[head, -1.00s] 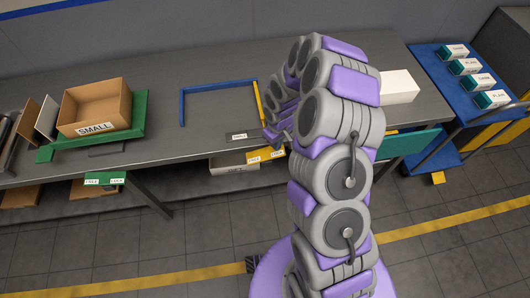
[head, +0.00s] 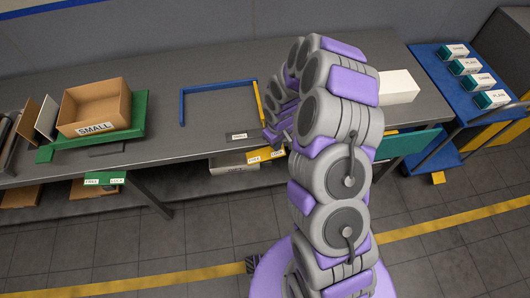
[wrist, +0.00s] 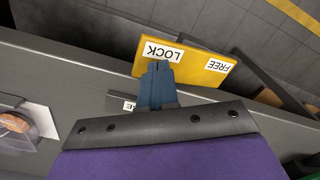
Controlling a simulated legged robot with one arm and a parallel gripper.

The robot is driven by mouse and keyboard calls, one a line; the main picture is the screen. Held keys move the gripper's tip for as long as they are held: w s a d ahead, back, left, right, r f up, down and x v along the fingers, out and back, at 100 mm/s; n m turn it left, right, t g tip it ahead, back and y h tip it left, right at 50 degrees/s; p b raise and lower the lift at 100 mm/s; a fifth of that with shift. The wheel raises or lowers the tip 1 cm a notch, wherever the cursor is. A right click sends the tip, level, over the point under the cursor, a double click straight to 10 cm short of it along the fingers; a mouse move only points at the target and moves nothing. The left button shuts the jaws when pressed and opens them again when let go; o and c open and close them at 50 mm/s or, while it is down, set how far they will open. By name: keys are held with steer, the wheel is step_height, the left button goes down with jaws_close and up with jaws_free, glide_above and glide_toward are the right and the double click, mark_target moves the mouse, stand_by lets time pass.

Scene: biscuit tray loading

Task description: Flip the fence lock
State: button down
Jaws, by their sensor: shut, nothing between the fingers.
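The yellow lock plate (head: 266,155), marked FREE and LOCK, is on the table's front edge below the yellow fence bar (head: 259,97). In the head view my arm hides most of the gripper.
A blue fence frame (head: 183,107) stands on the grey table (head: 165,140). To the left, a box marked SMALL (head: 97,108) sits on a green holder, with a green FREE/LOCK plate (head: 104,178) below. A white block (head: 398,87) stands right of my arm.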

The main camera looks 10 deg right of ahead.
steer(key=shift+f, duration=1.15)
stand_by(0.6)
steer(key=shift+r, duration=0.1)
steer(key=shift+r+p, duration=1.15)
steer(key=shift+r, duration=2.25)
steer(key=shift+r, duration=0.1)
steer(key=s+r+m, duration=0.1)
steer(key=s+r, duration=0.5)
steer(key=r, duration=0.3)
steer(key=s+r+m, duration=0.1)
steer(key=s+r, duration=0.6)
steer(key=r, duration=0.3)
steer(key=s+r+m+g, duration=0.1)
steer(key=s+r, duration=0.3)
steer(key=s, duration=0.6)
steer(key=s+r+m, duration=0.3)
steer(key=s+r, duration=0.1)
steer(key=s, duration=0.7)
steer(key=shift+s+r+g+b, duration=0.15)
steer(key=shift+g+b, duration=0.2)
steer(key=shift+g, duration=0.05)
